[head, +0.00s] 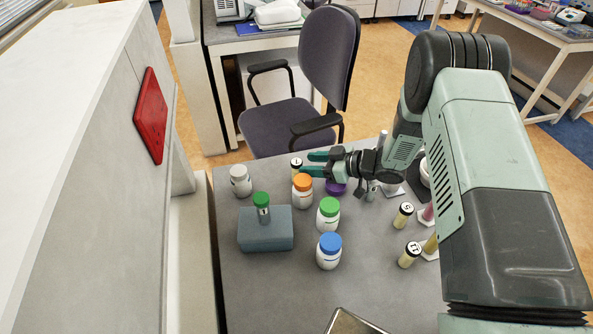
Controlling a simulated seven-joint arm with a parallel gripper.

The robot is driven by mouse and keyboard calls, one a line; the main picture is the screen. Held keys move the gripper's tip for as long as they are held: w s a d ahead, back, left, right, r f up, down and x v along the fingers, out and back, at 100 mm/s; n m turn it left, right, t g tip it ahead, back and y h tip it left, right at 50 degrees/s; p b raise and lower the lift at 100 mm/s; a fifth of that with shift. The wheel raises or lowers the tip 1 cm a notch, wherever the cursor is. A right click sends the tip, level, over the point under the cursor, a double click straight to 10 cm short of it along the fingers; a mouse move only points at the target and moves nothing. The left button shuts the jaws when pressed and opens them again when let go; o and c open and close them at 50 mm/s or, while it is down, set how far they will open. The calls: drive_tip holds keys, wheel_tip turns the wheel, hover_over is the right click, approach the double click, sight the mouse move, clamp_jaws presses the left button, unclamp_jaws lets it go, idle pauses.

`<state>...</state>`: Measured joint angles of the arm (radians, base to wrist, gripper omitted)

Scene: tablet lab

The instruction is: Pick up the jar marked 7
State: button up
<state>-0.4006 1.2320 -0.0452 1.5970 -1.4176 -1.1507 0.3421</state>
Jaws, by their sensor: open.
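My gripper (311,163) is open and points left over the table. Its green fingers are just right of a small cream jar (296,173) with a dark marked top. That mark looks like a single stroke, perhaps a 7 or a 1; it is too small to read surely. Two similar cream jars with dark marked tops lie tilted or stand at the right: one (403,216) has a mark like 9 or 5, the other (409,256) looks like 11. Nothing shows between the fingers, and I cannot tell whether they touch the cream jar.
An orange-capped bottle (302,192) stands close in front of the fingers. A purple item (336,188) is partly hidden under my gripper. Green-capped (328,217) and blue-capped (329,254) bottles stand nearer. A white jar (240,181) and grey block (265,236) holding a green-capped vial (262,207) are left.

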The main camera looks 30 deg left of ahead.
sight(301, 163)
drive_tip(key=x, duration=0.4)
drive_tip(key=shift+c, duration=0.5)
drive_tip(key=c, duration=0.7)
drive_tip(key=shift+r, duration=0.1)
drive_tip(key=shift+c, duration=0.2)
